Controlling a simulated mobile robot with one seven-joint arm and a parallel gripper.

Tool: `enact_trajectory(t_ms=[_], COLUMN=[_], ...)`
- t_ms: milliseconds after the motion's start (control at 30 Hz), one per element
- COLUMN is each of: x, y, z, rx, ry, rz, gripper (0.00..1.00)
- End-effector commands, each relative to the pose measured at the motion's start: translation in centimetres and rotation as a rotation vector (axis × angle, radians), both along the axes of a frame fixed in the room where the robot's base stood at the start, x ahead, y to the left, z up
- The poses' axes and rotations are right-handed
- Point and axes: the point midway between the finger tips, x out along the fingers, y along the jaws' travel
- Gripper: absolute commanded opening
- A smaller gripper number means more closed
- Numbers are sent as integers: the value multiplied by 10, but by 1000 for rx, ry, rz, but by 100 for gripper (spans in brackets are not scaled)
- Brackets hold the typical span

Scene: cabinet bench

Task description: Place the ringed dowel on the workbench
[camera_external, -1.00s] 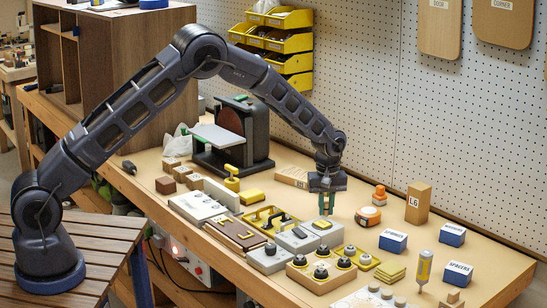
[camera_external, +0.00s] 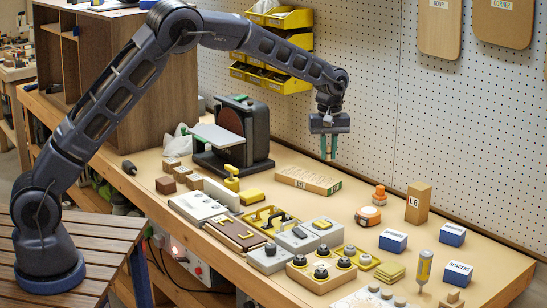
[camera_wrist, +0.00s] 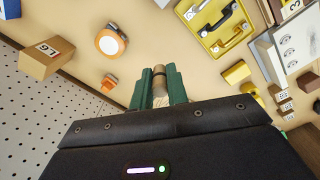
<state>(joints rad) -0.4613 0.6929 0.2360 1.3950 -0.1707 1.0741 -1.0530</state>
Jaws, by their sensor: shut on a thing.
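The ringed dowel (camera_wrist: 160,69) shows in the wrist view as a short light wooden piece with a dark ring, between the green fingers of my gripper (camera_wrist: 160,84). My gripper is shut on it. In the external view my gripper (camera_external: 330,146) is raised above the back half of the workbench (camera_external: 345,195), fingers pointing down. The dowel cannot be made out clearly there, and its lower part is hidden by the fingers in the wrist view.
A flat labelled box (camera_external: 308,180) lies below my gripper. An orange tape measure (camera_external: 368,216) and an upright L6 block (camera_external: 418,202) stand to the right. Grey and yellow cases and knobbed blocks crowd the front. The pegboard (camera_external: 380,110) rises behind.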

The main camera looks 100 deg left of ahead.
Motion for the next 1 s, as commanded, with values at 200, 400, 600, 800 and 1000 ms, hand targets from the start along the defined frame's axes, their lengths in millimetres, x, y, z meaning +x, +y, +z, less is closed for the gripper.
enact_trajectory(t_ms=[200,400,600,800,1000], x=[0,0,-22,-59,-119], y=[0,0,27,67,122], z=[11,46,51,51,51], rx=[1,2,0,1,1], ry=[-2,-3,0,0,0], rz=[0,0,4,5,5], gripper=[0,0,0,0,0])
